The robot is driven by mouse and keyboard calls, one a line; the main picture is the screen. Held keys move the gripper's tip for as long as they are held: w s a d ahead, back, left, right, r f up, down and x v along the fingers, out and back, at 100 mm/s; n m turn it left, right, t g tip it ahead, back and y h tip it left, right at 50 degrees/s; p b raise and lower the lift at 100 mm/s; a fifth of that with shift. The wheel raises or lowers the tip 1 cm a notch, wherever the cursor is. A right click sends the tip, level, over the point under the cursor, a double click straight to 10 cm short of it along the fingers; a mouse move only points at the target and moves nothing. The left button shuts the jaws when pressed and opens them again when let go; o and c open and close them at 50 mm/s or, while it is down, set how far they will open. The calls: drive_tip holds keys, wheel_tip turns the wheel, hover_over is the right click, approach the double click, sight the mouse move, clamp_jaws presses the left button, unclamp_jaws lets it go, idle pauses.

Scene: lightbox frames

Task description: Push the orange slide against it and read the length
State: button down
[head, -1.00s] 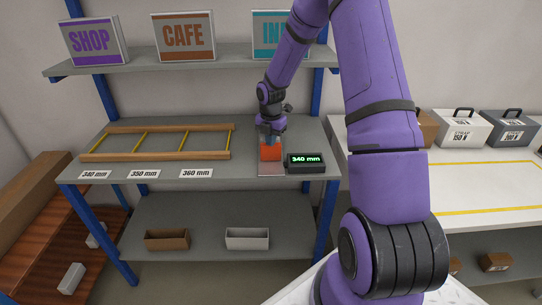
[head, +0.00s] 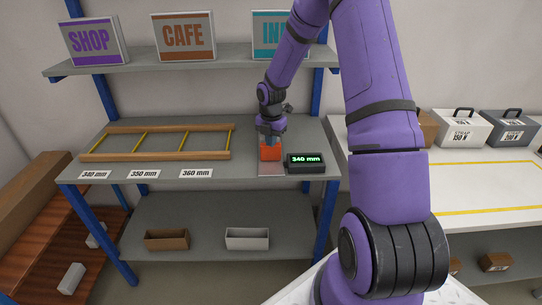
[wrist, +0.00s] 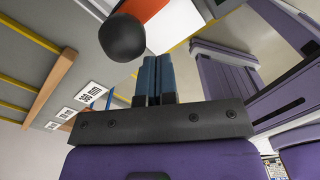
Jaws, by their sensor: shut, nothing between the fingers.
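The orange slide (head: 270,153) stands on a pale strip (head: 271,170) at the right end of the grey shelf. A black readout box (head: 305,166) beside it shows 340 mm in green digits. My gripper (head: 269,142) is at the top of the slide, partly hiding it; whether they touch I cannot tell. In the wrist view my blue fingers (wrist: 158,62) are shut together with nothing between them. A dark round knob (wrist: 121,38) is close to the fingertips, and part of the orange slide (wrist: 142,8) shows at the top edge.
A ladder-like wooden frame with yellow bars (head: 157,142) lies left on the shelf. In front are labels 340 mm (head: 95,174), 350 mm (head: 144,174) and 360 mm (head: 197,173). Brown (head: 167,240) and grey (head: 247,238) bins sit below. Signs stand above.

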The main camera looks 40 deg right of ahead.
drive_tip(key=shift+s+a, duration=0.2)
drive_tip(key=shift+s, duration=0.1)
wheel_tip(320, 180, up, 7)
idle(0.7)
idle(0.4)
